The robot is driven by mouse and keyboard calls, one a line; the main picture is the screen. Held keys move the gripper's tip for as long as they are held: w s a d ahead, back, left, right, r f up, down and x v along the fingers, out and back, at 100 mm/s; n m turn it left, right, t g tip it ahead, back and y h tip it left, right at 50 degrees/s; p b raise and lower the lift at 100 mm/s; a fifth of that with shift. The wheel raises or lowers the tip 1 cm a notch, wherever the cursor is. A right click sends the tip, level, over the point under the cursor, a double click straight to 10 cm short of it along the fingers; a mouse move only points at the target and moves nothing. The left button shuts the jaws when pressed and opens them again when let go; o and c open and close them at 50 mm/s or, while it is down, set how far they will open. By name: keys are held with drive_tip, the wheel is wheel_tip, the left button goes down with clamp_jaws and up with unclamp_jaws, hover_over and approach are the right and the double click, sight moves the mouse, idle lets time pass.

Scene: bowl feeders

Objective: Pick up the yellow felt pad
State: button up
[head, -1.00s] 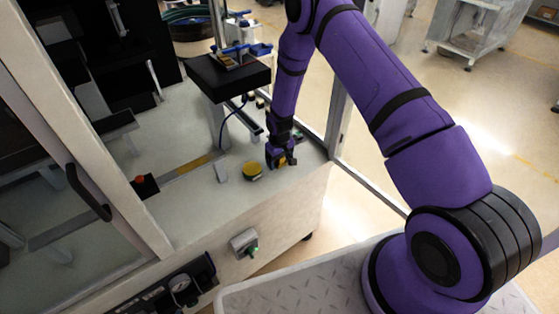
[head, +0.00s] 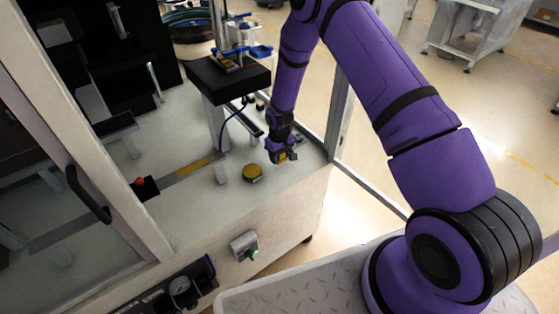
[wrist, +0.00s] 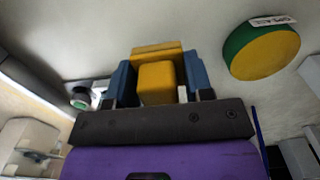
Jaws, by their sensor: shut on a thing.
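My gripper (head: 287,157) is over the white worktop near its right edge, pointing down. In the wrist view its two blue fingers (wrist: 160,77) are shut on a yellow block-like piece, the yellow felt pad (wrist: 157,80). The pad sits between the fingers, and its sides are partly hidden by them. In the head view only a small bit of yellow shows at the fingertips. Whether the pad is clear of the worktop is hard to tell.
A round yellow-topped tin with a green side and a label (wrist: 262,52) stands just left of my gripper in the head view (head: 252,173). A black raised platform (head: 228,78) stands behind it. Frame posts border the worktop (head: 215,212), which is clear in front.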

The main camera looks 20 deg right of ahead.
drive_tip(key=s+d+r, duration=0.1)
drive_tip(key=s+d, duration=0.1)
drive_tip(key=s, duration=1.4)
drive_tip(key=shift+r, duration=0.3)
drive_tip(key=o, duration=0.5)
drive_tip(key=shift+c, duration=0.2)
drive_tip(key=c, duration=0.3)
